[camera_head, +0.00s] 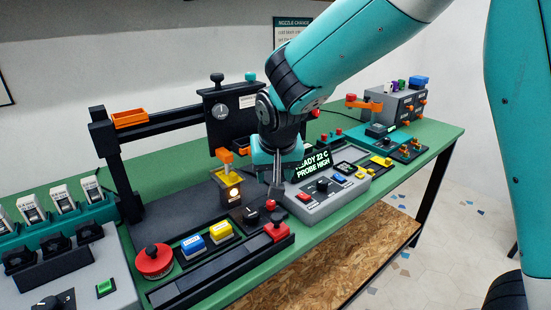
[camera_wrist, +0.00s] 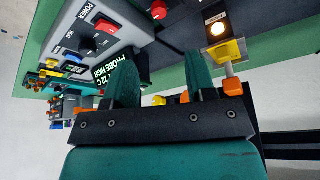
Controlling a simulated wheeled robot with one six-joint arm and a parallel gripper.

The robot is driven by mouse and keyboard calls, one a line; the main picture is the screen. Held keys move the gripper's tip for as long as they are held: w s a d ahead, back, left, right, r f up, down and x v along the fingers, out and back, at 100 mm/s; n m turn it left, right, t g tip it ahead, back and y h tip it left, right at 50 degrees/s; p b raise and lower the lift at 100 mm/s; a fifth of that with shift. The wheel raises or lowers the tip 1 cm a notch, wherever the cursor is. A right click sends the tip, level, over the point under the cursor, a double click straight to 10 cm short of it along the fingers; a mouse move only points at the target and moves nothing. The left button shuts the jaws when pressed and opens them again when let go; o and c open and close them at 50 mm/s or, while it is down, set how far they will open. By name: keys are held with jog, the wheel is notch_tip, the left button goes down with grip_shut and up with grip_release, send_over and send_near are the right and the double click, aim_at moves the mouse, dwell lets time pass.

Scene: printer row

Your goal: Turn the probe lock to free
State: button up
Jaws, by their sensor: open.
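No control is legibly labelled as the probe lock. A yellow block with an orange top (camera_head: 228,183) and a lit lamp stands left of my gripper. Which part is the lock, I cannot tell.
The grey control box (camera_head: 331,197) has a black knob and red button. A red mushroom button (camera_head: 153,260), blue and yellow buttons (camera_head: 220,231) and a red block (camera_head: 276,232) line the front. A black gantry (camera_head: 157,128) rises behind. Another control box (camera_head: 397,103) stands farther right.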

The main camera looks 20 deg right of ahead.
jog(key=shift+v, duration=2.4)
jog(key=s+a+r+n+g+y+p, duration=0.1)
jog(key=s+n, duration=0.3)
jog(key=s, duration=0.8)
jog(key=s+a+r+n+g+y+p, duration=0.1)
jog(key=s+a+r+n+g+y, duration=0.1)
jog(key=s, duration=1)
jog(key=n+g+y, duration=0.1)
jog(key=n+y, duration=0.1)
jog(key=n, duration=0.1)
jog(key=shift+s+a, duration=0.15)
jog(key=shift+a, duration=0.05)
